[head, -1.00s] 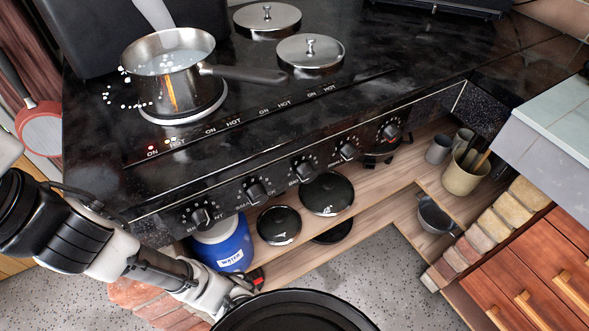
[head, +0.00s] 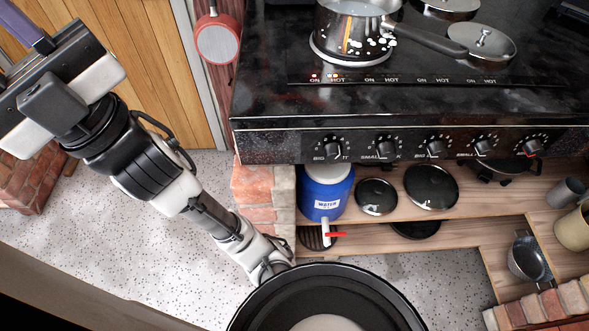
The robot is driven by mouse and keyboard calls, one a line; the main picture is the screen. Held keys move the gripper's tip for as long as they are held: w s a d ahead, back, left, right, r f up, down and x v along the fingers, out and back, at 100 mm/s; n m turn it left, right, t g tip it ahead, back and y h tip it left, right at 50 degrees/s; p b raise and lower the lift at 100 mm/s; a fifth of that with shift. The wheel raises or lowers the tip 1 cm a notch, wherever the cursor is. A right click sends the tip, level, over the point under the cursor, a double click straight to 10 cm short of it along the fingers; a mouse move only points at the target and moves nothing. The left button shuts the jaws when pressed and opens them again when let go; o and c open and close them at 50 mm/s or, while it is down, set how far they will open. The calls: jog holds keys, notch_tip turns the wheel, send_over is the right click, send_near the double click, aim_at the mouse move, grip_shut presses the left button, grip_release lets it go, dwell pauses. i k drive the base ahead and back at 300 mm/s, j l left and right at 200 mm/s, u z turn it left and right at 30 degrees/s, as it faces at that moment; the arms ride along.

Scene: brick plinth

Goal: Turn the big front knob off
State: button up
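The big front knob (head: 333,149) is the leftmost dark knob on the black stove front, with a "BIG" label and pale marks around it. Its pointer sits at a tilt, but its exact setting is too small to read. Red lights glow on the cooktop strip above it. A steel saucepan (head: 350,35) of bubbling liquid stands on the burner behind. My gripper (head: 16,45) is at the far upper left, well away from the knob. Its fingers are partly cut off by the picture edge, so I cannot tell their opening.
Several more knobs, such as the small one (head: 387,148), line the front to the right. A blue water container (head: 326,193) and dark lids (head: 431,187) sit on the shelf below. A red-rimmed pan (head: 218,40) hangs left of the stove. Speckled floor (head: 130,250) is open at left.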

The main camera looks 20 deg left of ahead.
aim_at(333, 152)
jog(key=k+u, duration=0.1)
jog(key=k+l+z, duration=0.15)
jog(key=l, duration=0.15)
jog(key=k+l+z, duration=0.1)
jog(key=l, duration=0.2)
jog(key=k+l+z, duration=0.15)
jog(key=l, duration=0.15)
jog(key=k+l+z, duration=0.15)
jog(key=l, duration=0.15)
